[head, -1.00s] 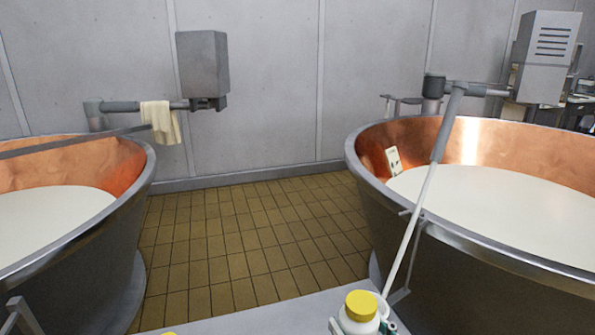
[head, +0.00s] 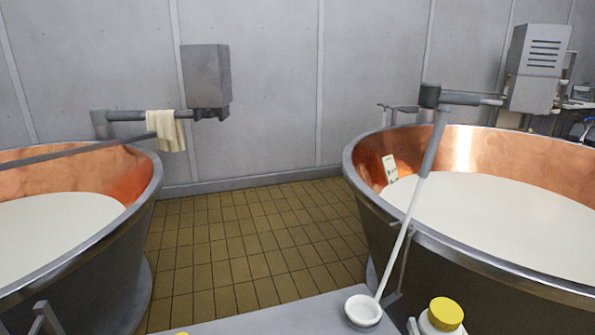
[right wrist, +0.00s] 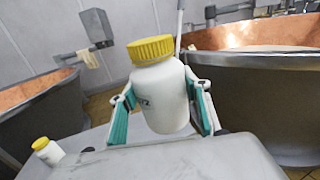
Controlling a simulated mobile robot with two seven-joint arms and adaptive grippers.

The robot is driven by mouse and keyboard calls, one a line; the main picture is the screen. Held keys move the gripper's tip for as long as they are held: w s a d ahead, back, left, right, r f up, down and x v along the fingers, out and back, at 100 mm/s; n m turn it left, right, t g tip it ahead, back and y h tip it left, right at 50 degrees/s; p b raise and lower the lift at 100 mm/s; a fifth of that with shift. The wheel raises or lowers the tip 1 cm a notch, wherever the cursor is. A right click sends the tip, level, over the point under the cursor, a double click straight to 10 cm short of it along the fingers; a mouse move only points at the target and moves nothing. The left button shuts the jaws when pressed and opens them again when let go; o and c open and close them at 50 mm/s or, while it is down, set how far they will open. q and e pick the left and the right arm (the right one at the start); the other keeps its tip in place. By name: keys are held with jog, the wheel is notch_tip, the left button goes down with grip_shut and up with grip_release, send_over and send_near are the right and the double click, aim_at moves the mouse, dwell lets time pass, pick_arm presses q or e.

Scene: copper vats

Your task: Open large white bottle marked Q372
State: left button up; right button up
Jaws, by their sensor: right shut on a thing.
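The large white bottle (right wrist: 164,95) with a yellow screw cap (right wrist: 152,49) is upright, slightly tilted in the right wrist view, with its cap on. Dark print partly shows on its left side; the full marking cannot be read. My right gripper (right wrist: 162,108) is shut on its body, with teal pads on either side. In the head view the bottle's yellow cap (head: 445,312) is at the bottom edge, and a fingertip of my right gripper (head: 413,326) shows left of it. The bottle's lower part is out of that view.
A smaller white bottle (right wrist: 47,151) with a yellow cap stands at lower left in the wrist view. A white ladle cup (head: 362,311) is left of the held bottle, by the grey surface (head: 290,316). Copper-lined vats stand left (head: 150,190) and right (head: 480,250), with tiled floor (head: 250,240) between.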

aim_at(445, 329)
jog(key=r, duration=0.1)
jog(key=r+p, duration=0.1)
jog(key=r, duration=0.1)
jog(key=shift+s, duration=0.2)
jog(key=shift+s+r+p, duration=0.15)
jog(key=shift+r+p, duration=0.05)
jog(key=shift+p, duration=0.65)
jog(key=shift+s+r+p, duration=0.15)
jog(key=shift+s+p, duration=0.15)
jog(key=shift+p, duration=0.55)
jog(key=shift+s, duration=0.1)
pick_arm(q)
jog(key=shift+s+r, duration=0.75)
jog(key=shift+r, duration=0.35)
pick_arm(e)
jog(key=shift+f, duration=0.25)
